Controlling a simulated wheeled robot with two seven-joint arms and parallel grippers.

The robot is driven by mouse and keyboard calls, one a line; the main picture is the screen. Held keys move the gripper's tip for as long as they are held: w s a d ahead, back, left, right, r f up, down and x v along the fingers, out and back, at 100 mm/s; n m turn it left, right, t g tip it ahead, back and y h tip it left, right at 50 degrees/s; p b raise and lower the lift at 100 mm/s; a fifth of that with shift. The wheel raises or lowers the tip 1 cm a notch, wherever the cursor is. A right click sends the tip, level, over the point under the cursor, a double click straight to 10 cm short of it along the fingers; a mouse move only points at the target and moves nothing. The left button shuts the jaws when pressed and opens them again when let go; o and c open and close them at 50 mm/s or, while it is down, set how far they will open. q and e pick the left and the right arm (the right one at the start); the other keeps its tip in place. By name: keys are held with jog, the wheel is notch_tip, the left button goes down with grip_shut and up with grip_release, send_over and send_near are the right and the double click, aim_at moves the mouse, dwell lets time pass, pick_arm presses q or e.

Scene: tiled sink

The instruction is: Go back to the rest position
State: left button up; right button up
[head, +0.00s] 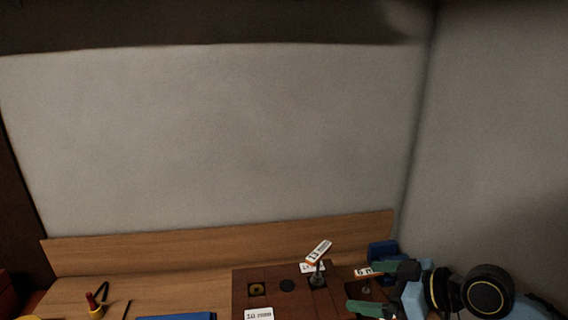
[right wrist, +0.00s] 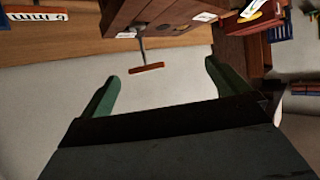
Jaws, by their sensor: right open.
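My right gripper (head: 368,287) is at the lower right of the head view, its two green fingers spread and pointing left. It is beside the right part of a dark brown wooden box (head: 240,288). In the right wrist view the same gripper (right wrist: 162,70) has its green fingers wide apart, with nothing held. A thin-stemmed piece with an orange-edged bar (right wrist: 146,67) shows in the gap between the fingertips, and I see no contact. In the head view its labelled, tilted top (head: 319,250) stands left of the gripper. My left gripper is not in view.
A wooden bench (head: 150,285) with a low backboard (head: 200,246) runs along the grey wall (head: 210,140). A blue object (head: 382,251) sits behind the gripper. The right wall is close to my arm.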

jog(key=s+a+f+m+g+h, duration=0.2)
jog(key=s+a+f+h, duration=0.15)
jog(key=s+f, duration=0.7)
jog(key=s+d+f+m+g+h, duration=0.1)
jog(key=s+d+f+m+h, duration=0.2)
jog(key=s, duration=0.5)
jog(key=s+d+f+m+g+h, duration=0.2)
jog(key=s+m+h, duration=0.1)
jog(key=s, duration=0.5)
notch_tip(320, 180, down, 30)
jog(key=g+b, duration=0.1)
jog(key=b, duration=0.4)
jog(key=s+d+f+g+b, duration=0.1)
jog(key=s+d+f+b, duration=0.2)
jog(key=s+f, duration=1.4)
notch_tip(320, 180, down, 2)
jog(key=shift+s+f+n+b, duration=0.15)
jog(key=shift+n+b, duration=0.15)
jog(key=shift+b, duration=0.3)
